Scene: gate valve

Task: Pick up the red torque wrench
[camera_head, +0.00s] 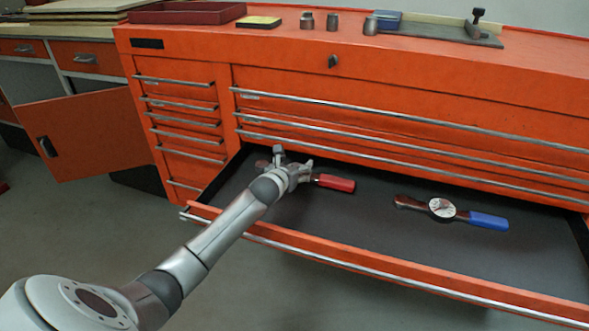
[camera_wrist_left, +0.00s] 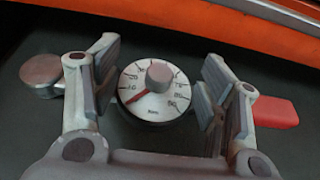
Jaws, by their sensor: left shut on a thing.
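The red torque wrench shows its red handle (camera_head: 335,183) to the right of my left gripper (camera_head: 292,163), in the left part of the open drawer (camera_head: 385,240). In the left wrist view its round white dial (camera_wrist_left: 150,98) sits between my two fingers, with the red handle (camera_wrist_left: 276,112) past the right finger and the round metal head (camera_wrist_left: 41,75) past the left one. My left gripper is shut on the wrench around the dial. The gripper hides most of the wrench in the head view. My right gripper is not in view.
A blue-handled torque wrench (camera_head: 486,220) lies farther right in the same drawer. The orange cabinet (camera_head: 300,75) rises behind, with closed drawers above. Metal sockets (camera_head: 332,21) and a red tray (camera_head: 187,12) stand on top. The drawer's front edge (camera_head: 350,258) runs below my arm.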

